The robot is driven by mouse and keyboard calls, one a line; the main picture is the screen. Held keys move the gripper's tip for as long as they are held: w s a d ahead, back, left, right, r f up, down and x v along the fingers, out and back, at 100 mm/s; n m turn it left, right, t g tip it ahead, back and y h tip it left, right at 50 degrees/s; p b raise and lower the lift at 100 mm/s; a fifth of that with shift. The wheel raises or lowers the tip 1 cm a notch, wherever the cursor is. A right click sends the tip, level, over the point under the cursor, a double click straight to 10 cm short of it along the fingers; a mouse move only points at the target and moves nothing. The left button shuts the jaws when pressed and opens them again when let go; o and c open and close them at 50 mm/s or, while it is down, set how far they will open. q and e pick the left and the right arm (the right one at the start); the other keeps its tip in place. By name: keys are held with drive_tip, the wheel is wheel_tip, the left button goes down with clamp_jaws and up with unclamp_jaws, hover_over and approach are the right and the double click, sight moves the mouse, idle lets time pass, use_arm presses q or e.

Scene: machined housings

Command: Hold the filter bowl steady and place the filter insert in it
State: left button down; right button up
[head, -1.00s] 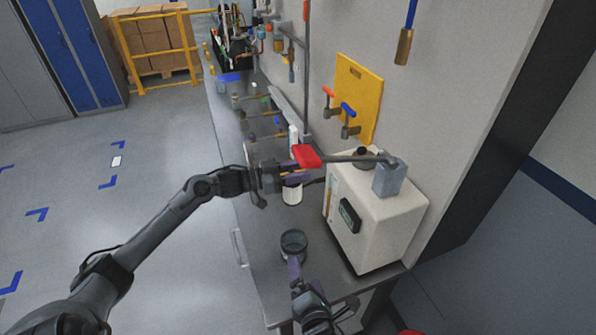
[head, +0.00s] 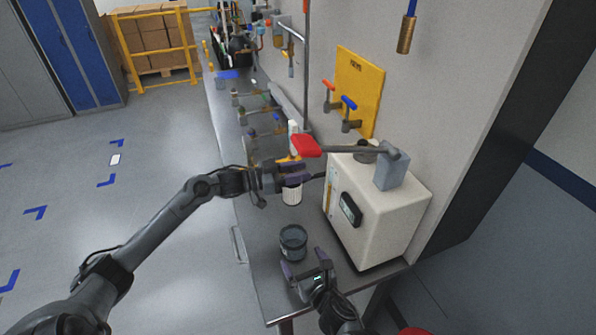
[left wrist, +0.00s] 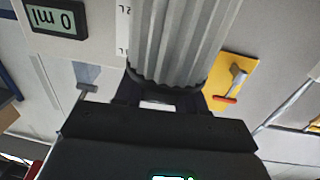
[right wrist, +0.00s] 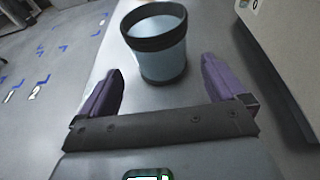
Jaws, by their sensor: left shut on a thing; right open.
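The filter insert (head: 291,194) is a white pleated cylinder. My left gripper (head: 292,176) is shut on its upper part and holds it upright over the bench, beyond the filter bowl. In the left wrist view the insert's grey-looking pleats (left wrist: 185,45) fill the top middle. The filter bowl (head: 293,243) is a bluish, see-through cup with a dark rim, standing upright and looking empty. My right gripper (head: 305,262) is open on the near side of the bowl. In the right wrist view the bowl (right wrist: 160,62) stands just ahead of the spread purple fingers, with gaps on both sides.
A white box-shaped machine (head: 370,215) with a small display stands right of the bowl, close to my right gripper. A red-handled lever (head: 306,147) reaches out near my left gripper. The bench (head: 262,240) is clear left of the bowl; its front edge is near.

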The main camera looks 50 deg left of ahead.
sight(299, 254)
use_arm(q)
wheel_tip(299, 254, down, 7)
drive_tip(key=b, duration=0.6)
drive_tip(key=shift+f, duration=0.15)
use_arm(e)
drive_tip(key=x, duration=0.5)
drive_tip(key=shift+w+a+f, duration=0.1)
drive_tip(key=shift+f, duration=0.15)
use_arm(q)
drive_tip(key=shift+f+b, duration=0.65)
drive_tip(key=shift+b, duration=0.1)
use_arm(e)
drive_tip(key=shift+w+a, duration=0.15)
drive_tip(key=shift+a, duration=0.35)
drive_tip(key=shift+r, duration=0.1)
